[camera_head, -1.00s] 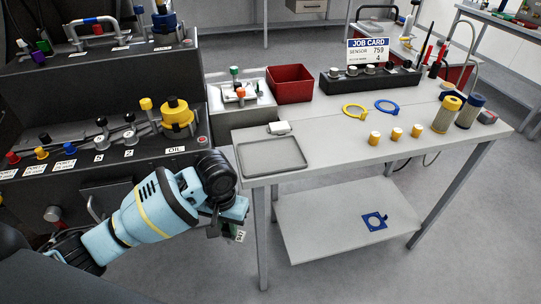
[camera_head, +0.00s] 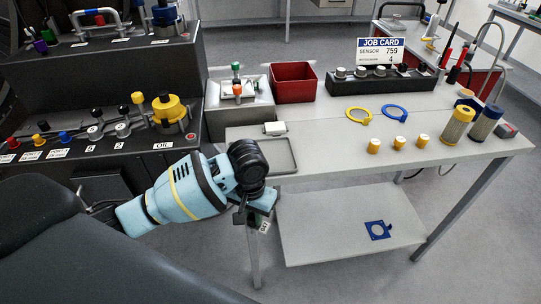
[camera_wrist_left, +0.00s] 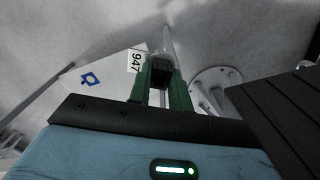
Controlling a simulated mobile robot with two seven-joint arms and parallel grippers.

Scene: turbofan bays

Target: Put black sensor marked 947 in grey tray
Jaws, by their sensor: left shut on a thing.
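My left gripper (camera_head: 262,204) is shut on the black sensor marked 947. In the left wrist view the dark sensor (camera_wrist_left: 160,70) sits between the green fingertips (camera_wrist_left: 161,88). Its white 947 tag (camera_wrist_left: 135,62) hangs at the left; the tag also shows edge-tilted below the gripper in the head view (camera_head: 264,226). The grey tray (camera_head: 283,148) is empty where visible and lies at the table's near left corner. My wrist hides part of its left side. The gripper is in front of the table edge, nearer to me than the tray and apart from it. My right gripper is out of view.
A white block (camera_head: 275,128) lies at the tray's far edge. A red bin (camera_head: 294,82) and a black rack (camera_head: 380,79) stand behind. Yellow and blue rings and several yellow-capped pieces lie right. A lower shelf (camera_head: 345,225) is under the table. The dark console (camera_head: 95,115) is left.

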